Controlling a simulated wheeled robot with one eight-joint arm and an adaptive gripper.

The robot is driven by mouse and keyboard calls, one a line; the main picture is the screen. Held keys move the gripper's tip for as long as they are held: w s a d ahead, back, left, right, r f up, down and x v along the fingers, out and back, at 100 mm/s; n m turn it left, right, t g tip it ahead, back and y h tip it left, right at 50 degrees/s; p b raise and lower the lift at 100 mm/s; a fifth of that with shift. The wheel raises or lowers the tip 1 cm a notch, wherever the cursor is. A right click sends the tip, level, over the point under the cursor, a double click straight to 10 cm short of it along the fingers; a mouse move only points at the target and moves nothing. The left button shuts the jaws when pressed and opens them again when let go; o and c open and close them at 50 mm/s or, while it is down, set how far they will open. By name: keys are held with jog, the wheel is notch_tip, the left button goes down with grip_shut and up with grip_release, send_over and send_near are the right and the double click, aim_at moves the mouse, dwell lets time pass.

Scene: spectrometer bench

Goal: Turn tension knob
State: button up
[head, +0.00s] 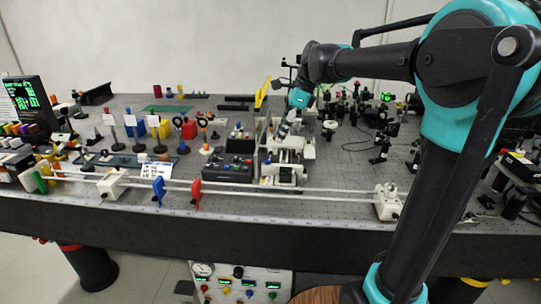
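No knob can be picked out for certain as the tension knob; at this size no labels on knobs are readable. A grey control box (228,172) with small coloured knobs on top sits on the bench, left of a white and black apparatus (285,172). My gripper (284,131) reaches down over the back part of this apparatus, below the teal wrist of my arm. Its fingers are small and blend into the parts behind them. Whether it touches anything is not clear.
The optical bench (335,205) is crowded. Many black optical mounts stand on the right. A panel (240,282) with a gauge and coloured knobs is below the bench edge.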

aim_at(268, 160)
jog(key=x, duration=0.9)
jog(key=shift+f, duration=0.25)
grip_shut()
